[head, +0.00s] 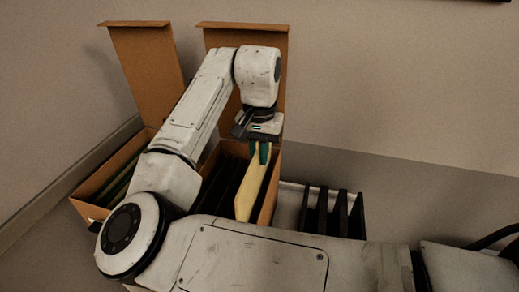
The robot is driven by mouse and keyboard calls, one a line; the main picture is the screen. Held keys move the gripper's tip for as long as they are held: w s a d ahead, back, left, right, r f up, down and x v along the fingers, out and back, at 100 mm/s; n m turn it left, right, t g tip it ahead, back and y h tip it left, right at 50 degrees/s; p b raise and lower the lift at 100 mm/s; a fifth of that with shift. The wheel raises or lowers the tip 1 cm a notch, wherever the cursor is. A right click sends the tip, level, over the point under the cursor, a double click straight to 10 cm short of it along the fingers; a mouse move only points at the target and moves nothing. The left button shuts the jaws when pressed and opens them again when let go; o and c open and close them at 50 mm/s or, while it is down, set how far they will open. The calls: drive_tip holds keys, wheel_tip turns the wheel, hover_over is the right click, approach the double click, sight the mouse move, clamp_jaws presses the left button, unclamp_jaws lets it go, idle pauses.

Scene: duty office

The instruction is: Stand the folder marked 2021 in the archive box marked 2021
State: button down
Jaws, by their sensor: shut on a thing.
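My gripper (259,153) is shut on the top edge of a pale yellow folder (252,190). The folder stands roughly upright at the right side of an open brown archive box (267,205), with its lower part inside the box. Dark folders (223,178) stand in the same box to its left. A second open archive box (82,195) stands at the left. No year marks are readable on the folder or the boxes; my arm hides the box fronts. I cannot tell whether the folder touches the box floor.
Raised lids (147,68) stand up behind both boxes, close to the wall (400,90). A rack with several dark upright dividers (332,210) stands just right of the nearer box. My arm crosses the front of the scene.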

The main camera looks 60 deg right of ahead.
sight(260, 174)
drive_tip(key=shift+f+b, duration=2.8)
drive_tip(key=shift+f, duration=3.95)
drive_tip(key=c, duration=1.1)
unclamp_jaws()
drive_tip(key=shift+s, duration=0.1)
wheel_tip(260, 174, up, 7)
drive_tip(key=p, duration=0.7)
drive_tip(key=shift+r, duration=0.1)
